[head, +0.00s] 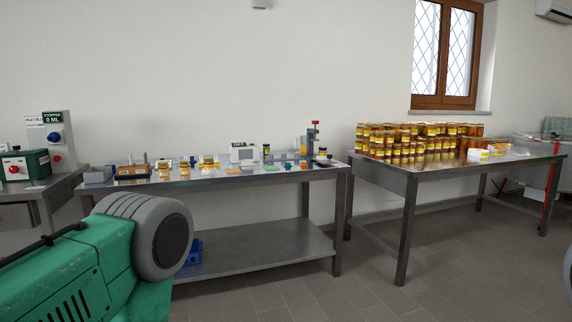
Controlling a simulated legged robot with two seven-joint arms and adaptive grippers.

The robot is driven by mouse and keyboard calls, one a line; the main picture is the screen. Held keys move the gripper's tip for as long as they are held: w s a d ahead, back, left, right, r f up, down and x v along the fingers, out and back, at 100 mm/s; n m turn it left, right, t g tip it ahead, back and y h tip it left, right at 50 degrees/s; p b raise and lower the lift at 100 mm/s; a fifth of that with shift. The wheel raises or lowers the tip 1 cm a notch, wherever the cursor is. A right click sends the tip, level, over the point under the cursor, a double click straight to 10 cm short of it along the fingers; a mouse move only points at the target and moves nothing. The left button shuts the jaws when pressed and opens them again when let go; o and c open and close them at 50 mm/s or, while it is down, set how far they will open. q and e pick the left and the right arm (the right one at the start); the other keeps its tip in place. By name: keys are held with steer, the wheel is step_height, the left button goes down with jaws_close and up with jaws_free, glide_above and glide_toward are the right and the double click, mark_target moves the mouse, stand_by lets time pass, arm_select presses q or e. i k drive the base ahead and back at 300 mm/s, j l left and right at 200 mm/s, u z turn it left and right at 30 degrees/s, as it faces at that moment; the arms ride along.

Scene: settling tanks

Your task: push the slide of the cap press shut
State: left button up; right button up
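A small upright press (313,138) with a red top stands at the right end of the middle steel table, and it looks like the cap press. It is small in the picture, and I cannot make out its slide or how far open it is. Neither of my grippers shows in the head view. A large green link of mine with a grey round joint fills the lower left and stands well short of the press.
The middle table (258,178) holds jars, small boxes and a white display (243,153). Stacked amber jars (418,145) stand on the right table (487,168). A green control box (25,164) is at far left. A blue crate (194,251) is low under the middle table. Floor in front is clear.

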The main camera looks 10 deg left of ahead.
mark_target(325, 157)
steer(key=i+j, duration=1)
steer(key=i, duration=0.2)
steer(key=i+j+u, duration=0.1)
steer(key=i+j, duration=0.45)
steer(key=i+u, duration=0.1)
steer(key=i, duration=1.1)
